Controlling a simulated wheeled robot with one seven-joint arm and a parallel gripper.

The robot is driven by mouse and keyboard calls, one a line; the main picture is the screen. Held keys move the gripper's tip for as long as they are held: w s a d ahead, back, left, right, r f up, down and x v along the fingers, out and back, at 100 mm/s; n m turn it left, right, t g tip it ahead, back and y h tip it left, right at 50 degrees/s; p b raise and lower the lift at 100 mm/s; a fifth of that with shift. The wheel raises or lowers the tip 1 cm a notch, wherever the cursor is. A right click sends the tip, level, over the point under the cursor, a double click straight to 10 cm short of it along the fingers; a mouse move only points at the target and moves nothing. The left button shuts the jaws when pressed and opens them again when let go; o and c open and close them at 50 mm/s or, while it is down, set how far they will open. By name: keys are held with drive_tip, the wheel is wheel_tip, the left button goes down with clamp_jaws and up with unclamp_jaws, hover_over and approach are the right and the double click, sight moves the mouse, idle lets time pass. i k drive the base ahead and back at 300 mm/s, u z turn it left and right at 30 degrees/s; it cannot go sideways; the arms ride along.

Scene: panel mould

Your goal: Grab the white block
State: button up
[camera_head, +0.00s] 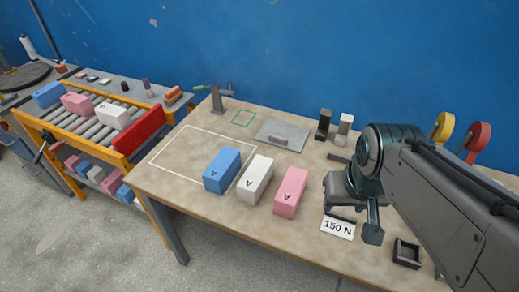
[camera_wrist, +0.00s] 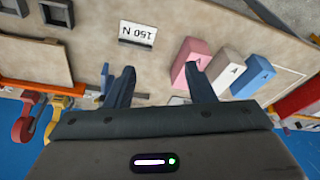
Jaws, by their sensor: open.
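The white block (camera_head: 255,180) stands on the table between a blue block (camera_head: 222,169) and a pink block (camera_head: 291,191), each marked with a letter. In the wrist view the white block (camera_wrist: 228,72) is right of my gripper's fingers, with the pink block (camera_wrist: 192,58) nearer and the blue block (camera_wrist: 252,76) farther. My gripper (camera_head: 355,220) is at the right of the row, over the table near the "150 N" card (camera_head: 338,227). In the wrist view my gripper (camera_wrist: 160,85) has its fingers apart with nothing between them.
A white outlined rectangle (camera_head: 160,150) lies left of the blocks. Black and grey blocks (camera_head: 324,123) stand farther back. A small black tray (camera_head: 407,253) is at the right. A roller rack (camera_head: 92,112) holds more blocks.

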sight(252, 185)
drive_tip(key=k, duration=1.1)
drive_tip(key=u, duration=0.85)
drive_tip(key=i, duration=1.6)
drive_tip(key=z, duration=0.4)
